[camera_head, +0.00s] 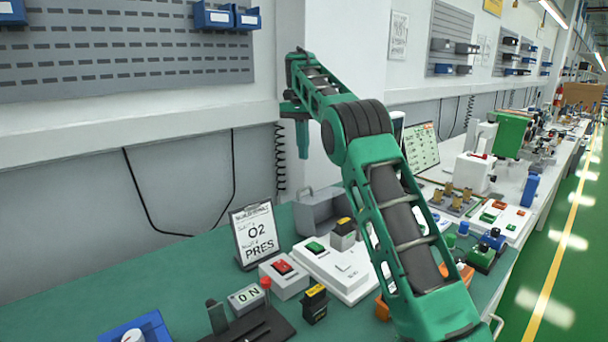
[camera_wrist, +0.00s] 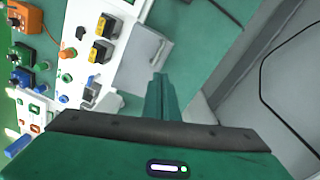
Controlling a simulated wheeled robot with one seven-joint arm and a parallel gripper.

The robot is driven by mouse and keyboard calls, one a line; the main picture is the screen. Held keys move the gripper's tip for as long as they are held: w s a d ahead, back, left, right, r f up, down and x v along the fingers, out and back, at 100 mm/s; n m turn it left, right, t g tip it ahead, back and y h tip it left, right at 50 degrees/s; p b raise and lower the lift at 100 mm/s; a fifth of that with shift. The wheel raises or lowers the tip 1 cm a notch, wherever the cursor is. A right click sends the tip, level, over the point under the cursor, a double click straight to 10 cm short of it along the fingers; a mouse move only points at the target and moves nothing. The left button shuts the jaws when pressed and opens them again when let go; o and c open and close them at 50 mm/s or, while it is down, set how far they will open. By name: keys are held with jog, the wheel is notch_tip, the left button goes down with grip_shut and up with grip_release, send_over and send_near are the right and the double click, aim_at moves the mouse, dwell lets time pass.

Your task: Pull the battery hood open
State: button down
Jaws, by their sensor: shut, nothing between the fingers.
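A grey box-like cover (camera_head: 318,213), which looks like the battery hood, stands at the back of the green bench near the wall. A small handle shows at its upper left. It also shows in the wrist view as a grey panel (camera_wrist: 146,62) beyond my fingers. Part of it is hidden behind other items in the head view, and I cannot tell how far it is open. My gripper (camera_head: 303,156) points down above the cover, apart from it. In the wrist view its green fingers (camera_wrist: 161,76) are together and empty.
A clipboard sign (camera_head: 256,237) stands left of the cover. A white unit with a green switch (camera_head: 338,268) and a red-switch box (camera_head: 284,274) are in front. A black-and-yellow block (camera_head: 343,234) is close to the cover. The wall (camera_head: 190,185) rises behind.

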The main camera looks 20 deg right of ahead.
jog(key=w+f+n+t, duration=0.2)
jog(key=w+f+n, duration=0.2)
jog(key=f+n, duration=0.9)
jog(key=shift+n+y, duration=0.3)
jog(key=shift+y, duration=0.1)
jog(key=shift+s+d+r, duration=0.2)
jog(key=shift+s+r, duration=0.2)
jog(key=shift+s, duration=0.25)
jog(key=shift+s+d+r, duration=0.25)
jog(key=shift+s+r, duration=0.1)
jog(key=shift+s, duration=0.3)
jog(key=shift+s+d+r, duration=0.2)
jog(key=shift+s+r, duration=0.2)
jog(key=shift+s, duration=0.25)
